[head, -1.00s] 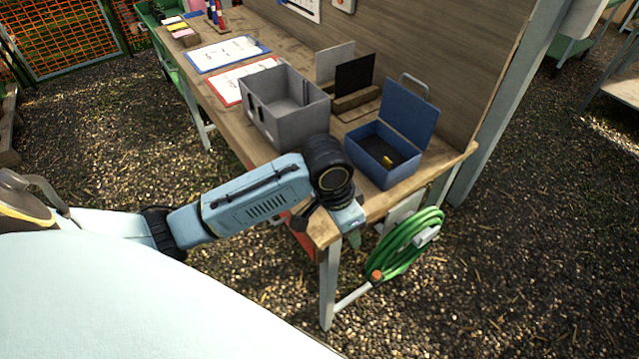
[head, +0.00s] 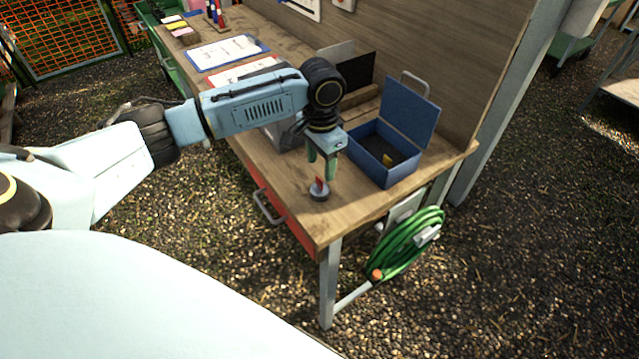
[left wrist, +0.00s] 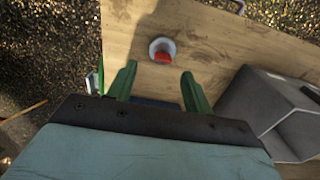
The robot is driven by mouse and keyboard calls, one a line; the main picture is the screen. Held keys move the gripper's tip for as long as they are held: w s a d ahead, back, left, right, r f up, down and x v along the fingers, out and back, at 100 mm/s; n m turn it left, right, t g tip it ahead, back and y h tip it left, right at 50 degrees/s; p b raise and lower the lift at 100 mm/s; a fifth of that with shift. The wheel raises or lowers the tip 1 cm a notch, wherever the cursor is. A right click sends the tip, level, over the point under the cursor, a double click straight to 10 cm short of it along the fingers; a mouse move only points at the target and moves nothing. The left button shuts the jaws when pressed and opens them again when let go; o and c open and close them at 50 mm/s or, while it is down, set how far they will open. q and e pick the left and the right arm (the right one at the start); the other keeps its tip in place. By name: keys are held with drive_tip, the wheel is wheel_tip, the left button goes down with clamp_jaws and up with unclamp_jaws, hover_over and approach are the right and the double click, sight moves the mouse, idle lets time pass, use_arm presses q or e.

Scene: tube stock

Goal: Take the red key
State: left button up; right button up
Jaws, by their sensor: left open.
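The red key (head: 319,185) shows as a small red shape at a round grey dish-like piece (head: 318,195) near the front edge of the workbench. In the left wrist view the red key (left wrist: 162,57) is inside the grey rim (left wrist: 153,46), beyond the fingertips. Its exact shape is too small to tell. My left gripper (head: 322,168) points down just above it, with its green fingers apart and nothing between them. In the left wrist view the open left gripper (left wrist: 158,78) has the key roughly centred ahead of its fingers. My right gripper is not in view.
A grey container (left wrist: 265,105) is close by, mostly hidden behind my arm in the head view. A red drawer (head: 287,220) with a handle is below the bench top (head: 355,200). A green hose (head: 400,255) hangs at the end.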

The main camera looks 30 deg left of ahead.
sight(319, 178)
use_arm(q)
drive_tip(key=f, duration=0.6)
drive_tip(key=shift+w+a+f, duration=0.1)
drive_tip(key=shift+a+f, duration=0.15)
